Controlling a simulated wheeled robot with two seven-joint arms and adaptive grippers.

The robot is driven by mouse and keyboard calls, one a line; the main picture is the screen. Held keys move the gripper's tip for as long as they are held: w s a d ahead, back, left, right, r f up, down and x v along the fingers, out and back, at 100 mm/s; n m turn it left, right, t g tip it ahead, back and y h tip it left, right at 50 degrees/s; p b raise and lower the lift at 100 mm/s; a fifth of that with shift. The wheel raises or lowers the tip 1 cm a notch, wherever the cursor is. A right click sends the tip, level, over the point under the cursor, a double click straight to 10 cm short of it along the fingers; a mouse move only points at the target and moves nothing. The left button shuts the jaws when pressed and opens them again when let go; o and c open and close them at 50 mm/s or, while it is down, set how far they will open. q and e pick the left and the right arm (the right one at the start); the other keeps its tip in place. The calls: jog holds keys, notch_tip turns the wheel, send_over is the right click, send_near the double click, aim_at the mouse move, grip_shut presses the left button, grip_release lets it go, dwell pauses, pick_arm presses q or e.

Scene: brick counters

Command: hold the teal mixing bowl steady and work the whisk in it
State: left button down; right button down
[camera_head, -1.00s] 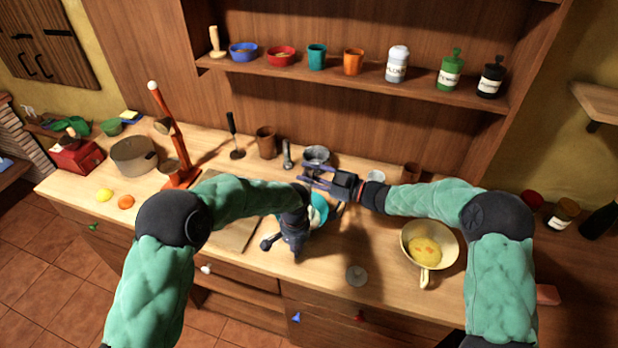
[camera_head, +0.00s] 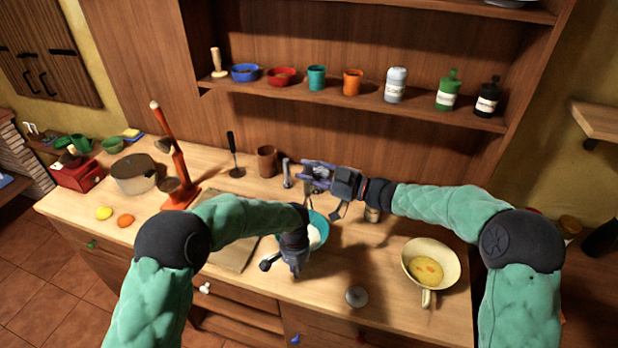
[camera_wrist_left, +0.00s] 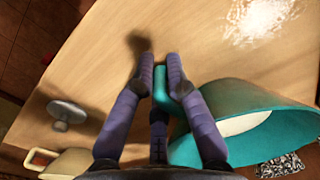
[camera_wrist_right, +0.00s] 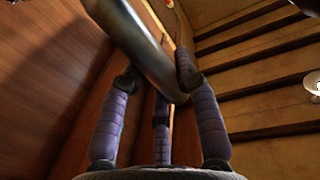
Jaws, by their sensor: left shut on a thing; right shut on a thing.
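The teal mixing bowl (camera_head: 319,223) stands on the wooden counter, partly hidden behind my left arm, with pale contents inside. In the left wrist view my left gripper (camera_wrist_left: 160,68) is shut on the bowl's teal handle (camera_wrist_left: 161,84); the bowl's wall lies to the right. My right gripper (camera_head: 316,174) is above and behind the bowl in the head view. In the right wrist view it is shut on a smooth grey metallic shaft (camera_wrist_right: 140,40), which I take for the whisk's handle. The whisk's wires are not clearly seen, so I cannot tell whether they touch the bowl's contents.
A cream pan (camera_head: 452,262) with yellow contents stands at right. A cutting board (camera_head: 232,254) lies left of the bowl, near an orange stand (camera_head: 181,190) and a grey pot (camera_head: 122,172). A small grey disc (camera_head: 356,297) lies near the front edge. The shelf holds cups and bottles.

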dwell(0.4)
pick_arm(q)
jog(key=c, duration=1.2)
grip_release()
jog(key=shift+r, duration=0.15)
notch_tip(320, 180, up, 12)
jog(key=shift+f, duration=0.1)
